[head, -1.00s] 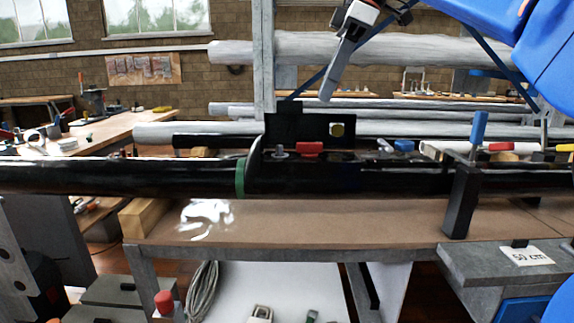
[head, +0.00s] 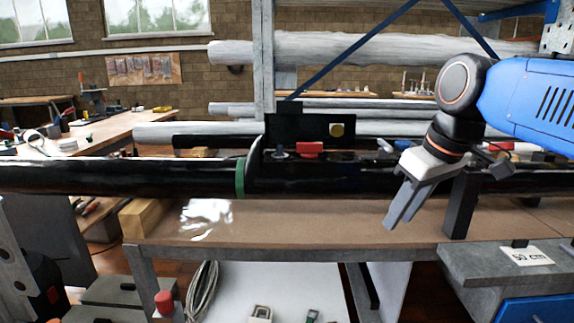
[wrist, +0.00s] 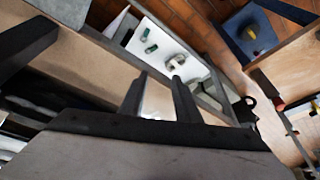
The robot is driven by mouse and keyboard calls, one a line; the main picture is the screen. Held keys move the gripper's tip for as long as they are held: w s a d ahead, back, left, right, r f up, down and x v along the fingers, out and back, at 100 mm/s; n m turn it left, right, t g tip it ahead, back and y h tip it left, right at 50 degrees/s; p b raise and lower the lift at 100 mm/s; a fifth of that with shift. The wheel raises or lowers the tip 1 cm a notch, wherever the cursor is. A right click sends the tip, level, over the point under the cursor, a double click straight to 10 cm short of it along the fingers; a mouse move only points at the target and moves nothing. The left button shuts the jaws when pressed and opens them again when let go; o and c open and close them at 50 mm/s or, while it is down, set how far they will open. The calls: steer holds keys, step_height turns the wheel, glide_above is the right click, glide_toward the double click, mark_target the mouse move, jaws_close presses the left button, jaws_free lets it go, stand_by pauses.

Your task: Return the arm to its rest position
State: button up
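My gripper (head: 398,224) hangs at the right of the head view, fingers pointing down and left, in front of the black mast tube (head: 110,176) and above the bench. In the wrist view its two fingers (wrist: 161,78) stand apart with nothing between them. The mast lies horizontally across the bench with a green band (head: 240,178) around it. Right of the band stands a black flange plate (head: 295,130) with a brass-coloured round piece (head: 336,130). A red piece (head: 309,149) sits at its foot. My arm hides part of the mast farther right.
The brown bench top (head: 330,222) is mostly clear below the mast. A black upright post (head: 460,205) stands close behind my gripper. A wooden block (head: 145,217) is at the left. Wrapped pipes (head: 370,48) lie on a rack behind. A "50 cm" card (head: 527,256) lies at lower right.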

steer(key=s+d+f+m, duration=0.2)
steer(key=s+f, duration=0.1)
steer(key=f, duration=0.3)
steer(key=s+d+f+m+t+h, duration=0.1)
steer(key=s+d+f+m, duration=0.1)
steer(key=s+f, duration=0.2)
steer(key=s+d+f+m+h, duration=0.1)
steer(key=s+d+f+m, duration=0.1)
steer(key=f, duration=0.8)
steer(key=shift+s+d+f, duration=0.15)
steer(key=shift+s+d, duration=0.3)
steer(key=shift+s, duration=0.5)
steer(key=shift+d, duration=0.1)
